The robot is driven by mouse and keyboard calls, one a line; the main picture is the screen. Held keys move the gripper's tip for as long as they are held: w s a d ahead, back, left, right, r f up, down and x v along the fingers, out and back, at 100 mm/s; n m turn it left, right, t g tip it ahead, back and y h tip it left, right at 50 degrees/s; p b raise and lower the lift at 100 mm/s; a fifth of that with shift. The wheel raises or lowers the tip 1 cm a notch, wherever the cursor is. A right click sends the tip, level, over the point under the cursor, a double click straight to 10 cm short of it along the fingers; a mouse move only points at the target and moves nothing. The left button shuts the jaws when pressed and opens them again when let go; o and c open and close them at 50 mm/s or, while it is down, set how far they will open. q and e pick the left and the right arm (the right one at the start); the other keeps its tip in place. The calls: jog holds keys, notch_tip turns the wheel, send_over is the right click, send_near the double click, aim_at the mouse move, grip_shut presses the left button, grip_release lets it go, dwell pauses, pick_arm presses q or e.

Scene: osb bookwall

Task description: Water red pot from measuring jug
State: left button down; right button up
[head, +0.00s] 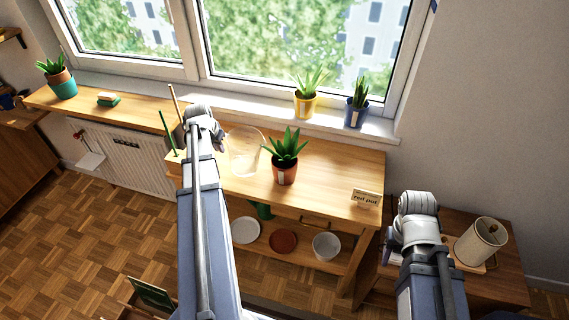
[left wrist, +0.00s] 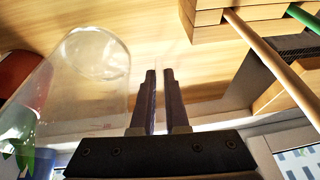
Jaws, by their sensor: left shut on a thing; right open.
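The clear measuring jug (head: 246,152) is at the wooden bench, left of the red pot, and looks slightly tilted in the head view. My left gripper (head: 219,136) is at its left side. In the left wrist view my left gripper (left wrist: 164,100) is shut on a thin clear part beside the jug (left wrist: 90,85), apparently its handle. I cannot tell how much water it holds. The red pot (head: 285,174) with a spiky green plant stands on the bench, close right of the jug. My right gripper (head: 391,250) is low at the right, open, mostly hidden by its wrist.
A card reading "red pot" (head: 366,198) stands on the bench. Yellow (head: 305,105) and blue (head: 355,115) pots stand on the sill. A wooden block with sticks (left wrist: 235,15) is close to my left gripper. A lamp (head: 481,241) is at the right.

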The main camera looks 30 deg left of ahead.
pick_arm(q)
jog(key=shift+a+f+t+h+b, duration=0.1)
jog(key=shift+f+t+h+b, duration=0.2)
jog(key=shift+f+h+b, duration=0.55)
jog(key=shift+f+y+p, duration=0.1)
jog(key=shift+y+p, duration=0.15)
jog(key=shift+p, duration=0.05)
dwell(1.5)
